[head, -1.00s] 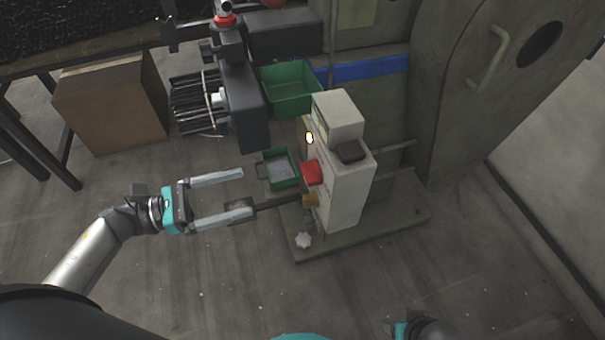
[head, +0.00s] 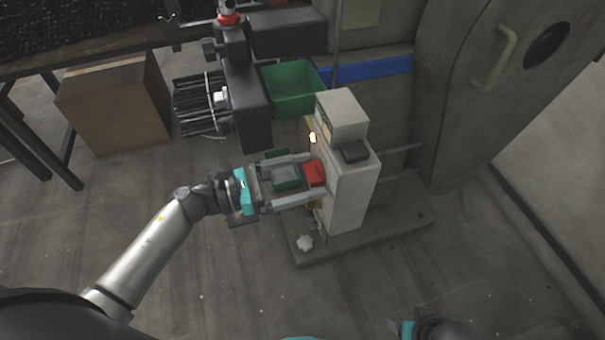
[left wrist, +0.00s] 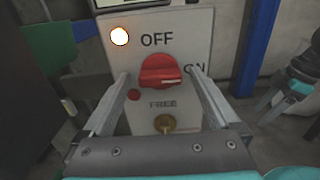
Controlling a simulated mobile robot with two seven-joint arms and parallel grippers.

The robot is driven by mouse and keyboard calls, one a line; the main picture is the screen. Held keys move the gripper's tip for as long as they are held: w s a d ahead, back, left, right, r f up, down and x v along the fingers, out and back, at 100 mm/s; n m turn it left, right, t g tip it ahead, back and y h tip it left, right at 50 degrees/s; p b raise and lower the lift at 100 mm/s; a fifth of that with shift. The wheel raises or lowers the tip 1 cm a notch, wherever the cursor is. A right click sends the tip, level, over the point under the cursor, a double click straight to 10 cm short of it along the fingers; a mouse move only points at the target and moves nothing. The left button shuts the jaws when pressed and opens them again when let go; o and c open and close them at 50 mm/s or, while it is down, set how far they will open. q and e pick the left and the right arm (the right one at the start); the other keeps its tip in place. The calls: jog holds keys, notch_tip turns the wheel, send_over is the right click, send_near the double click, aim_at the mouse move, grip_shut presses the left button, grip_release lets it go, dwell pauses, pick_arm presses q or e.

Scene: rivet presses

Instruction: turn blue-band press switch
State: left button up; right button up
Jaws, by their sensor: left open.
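The press's pale control box (head: 348,190) stands on a grey base, in front of the machine with the blue band (head: 370,67). Its red switch (head: 315,173) sticks out to the left. In the left wrist view the red switch (left wrist: 160,72) has a pale mark on its right side, toward the ON label. OFF is above it and another label below. My left gripper (head: 312,176) is open, its fingers on either side of the switch with visible gaps in the left wrist view. My right arm (head: 405,328) shows only in part at the bottom edge of the head view.
A lit lamp (left wrist: 119,37) is above left of the switch, and a brass knob (left wrist: 164,123) below it. A green bin (head: 292,88) and dark machinery (head: 245,100) stand to the left. A cardboard box (head: 115,105) is farther left. The near floor is clear.

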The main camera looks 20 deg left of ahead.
pick_arm(q)
jog(key=shift+c, duration=0.2)
jog(key=c, duration=1.3)
jog(key=shift+c, duration=0.2)
